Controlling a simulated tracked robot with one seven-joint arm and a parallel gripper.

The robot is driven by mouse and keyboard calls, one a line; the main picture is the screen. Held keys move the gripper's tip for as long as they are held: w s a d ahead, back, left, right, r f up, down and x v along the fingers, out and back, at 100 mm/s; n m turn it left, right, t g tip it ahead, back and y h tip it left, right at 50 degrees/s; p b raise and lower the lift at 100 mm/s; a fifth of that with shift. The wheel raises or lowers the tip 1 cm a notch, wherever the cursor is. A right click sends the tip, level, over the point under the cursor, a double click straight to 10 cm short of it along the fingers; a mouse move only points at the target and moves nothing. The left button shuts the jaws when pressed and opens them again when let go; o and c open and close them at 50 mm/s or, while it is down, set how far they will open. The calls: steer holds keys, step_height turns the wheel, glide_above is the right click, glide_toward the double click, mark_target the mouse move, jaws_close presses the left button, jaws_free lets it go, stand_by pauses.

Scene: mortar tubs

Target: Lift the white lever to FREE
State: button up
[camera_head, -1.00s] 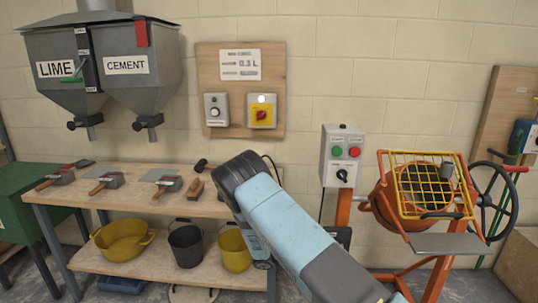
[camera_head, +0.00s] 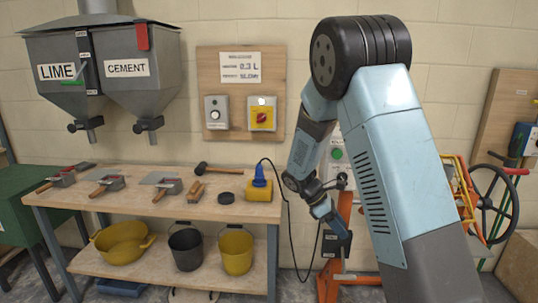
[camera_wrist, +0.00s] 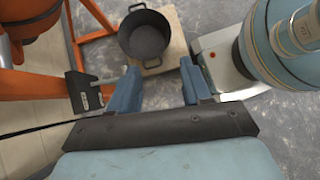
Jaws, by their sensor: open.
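I cannot make out a white lever or the word FREE in either current view. A dark box with small pale marks (camera_head: 336,245) sits low by the orange mixer frame (camera_head: 330,281). In the wrist view a dark bracket with a small label (camera_wrist: 85,92) is fixed to an orange post, left of my gripper. My gripper (camera_wrist: 160,84) is open, with nothing between its two blue fingers. In the head view my gripper hangs down beside the mixer frame, close to the dark box; I cannot tell whether they touch. My arm hides much of the mixer.
A black pot (camera_wrist: 146,36) stands on a board beyond my fingers. A black cable hangs beside my arm. A handwheel (camera_head: 495,203) stands right of the mixer.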

steer(key=s+d+r+m+t+y, duration=0.3)
steer(key=s+r+m+y, duration=0.45)
steer(key=s+r, duration=0.75)
steer(key=s+a+r+m+t, duration=0.1)
steer(key=s+r+m+t, duration=0.4)
steer(key=s+r+m, duration=0.3)
steer(key=s, duration=0.3)
steer(key=shift+s+r, duration=0.15)
steer(key=shift+r, duration=0.2)
steer(key=shift+s+a+m+y, duration=0.2)
steer(key=shift+s+m+y, duration=0.05)
steer(key=shift+s, duration=0.15)
steer(key=shift+s, duration=0.1)
